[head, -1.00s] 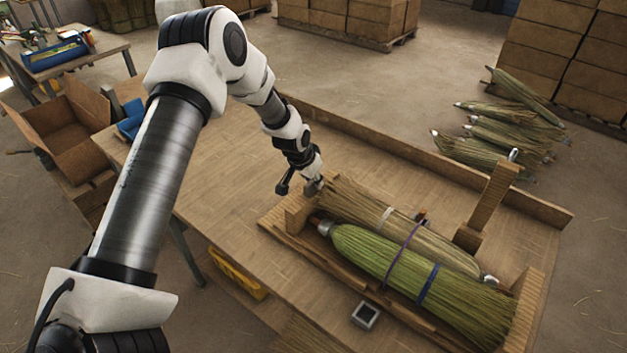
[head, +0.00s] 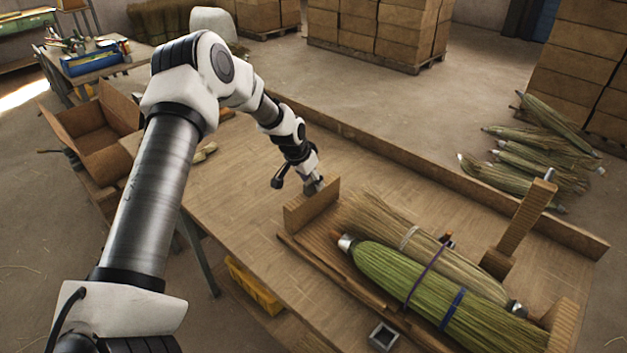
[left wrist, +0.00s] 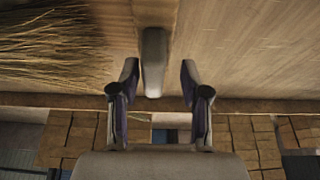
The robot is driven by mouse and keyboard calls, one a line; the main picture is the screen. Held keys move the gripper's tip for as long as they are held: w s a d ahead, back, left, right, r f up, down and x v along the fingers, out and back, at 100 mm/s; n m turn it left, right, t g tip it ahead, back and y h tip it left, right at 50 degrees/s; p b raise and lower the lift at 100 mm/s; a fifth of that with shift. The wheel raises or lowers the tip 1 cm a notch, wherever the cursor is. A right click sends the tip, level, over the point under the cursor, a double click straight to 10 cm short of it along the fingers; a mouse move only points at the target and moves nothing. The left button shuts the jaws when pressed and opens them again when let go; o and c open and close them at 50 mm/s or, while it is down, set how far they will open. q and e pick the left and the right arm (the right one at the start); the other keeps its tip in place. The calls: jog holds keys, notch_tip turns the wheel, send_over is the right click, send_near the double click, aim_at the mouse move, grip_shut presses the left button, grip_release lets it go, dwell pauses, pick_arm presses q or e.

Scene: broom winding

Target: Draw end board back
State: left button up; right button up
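The end board (head: 304,211) is a short upright wooden plate at the left end of the wooden cradle on the bench. Bare cradle floor shows between it and the brooms. My left gripper (head: 314,187) is at the board's top edge. In the left wrist view its two fingers (left wrist: 159,85) are spread on either side of a grey upright peg (left wrist: 153,62), with a gap visible on the right and a narrower one on the left. The green broom (head: 400,280) and the tan broom (head: 385,222) lie side by side in the cradle. My right gripper is not in view.
A wooden post (head: 525,215) rises at the cradle's back right. A small dark square box (head: 383,336) sits at the front. A low rail (head: 440,175) runs along the bench's back edge. The bench top left of the board is largely clear.

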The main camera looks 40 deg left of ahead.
pick_arm(q)
jog(key=v, duration=1.2)
dwell(0.3)
